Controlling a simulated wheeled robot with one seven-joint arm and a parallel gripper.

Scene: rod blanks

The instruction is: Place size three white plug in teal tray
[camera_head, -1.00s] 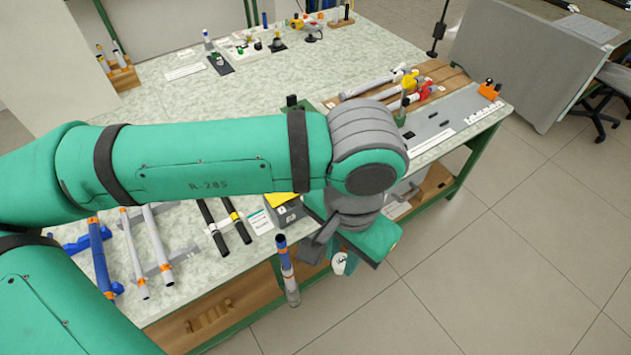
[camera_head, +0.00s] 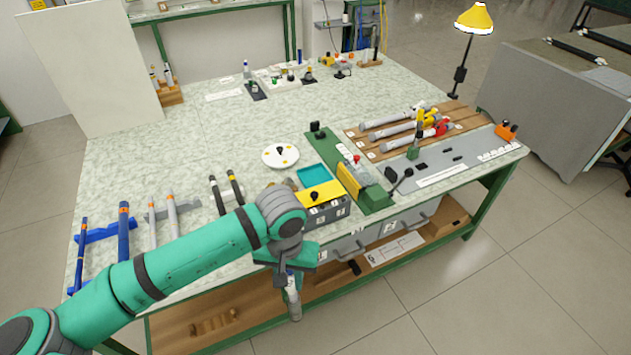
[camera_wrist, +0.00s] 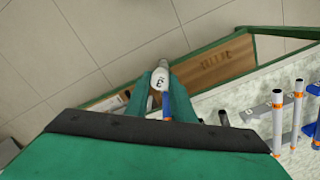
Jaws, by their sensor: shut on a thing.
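In the wrist view my gripper (camera_wrist: 160,88) is shut on a white plug (camera_wrist: 160,78) marked "3", held between the green fingertips. A blue piece with an orange band (camera_wrist: 168,106) shows close by the plug; I cannot tell whether they are joined. In the head view my gripper (camera_head: 290,279) hangs in front of the table's front edge, with a pale grey cylinder (camera_head: 295,307) at its lower end. The teal tray (camera_head: 314,174) lies flat on the table, up and right of the gripper. Its near part is hidden, and the visible part looks empty.
A grey box with a yellow top (camera_head: 320,194) stands between gripper and tray. A green fixture (camera_head: 345,170) is right of the tray, a white round plate (camera_head: 281,156) left of it. Rods on blue and grey racks (camera_head: 124,225) stand left.

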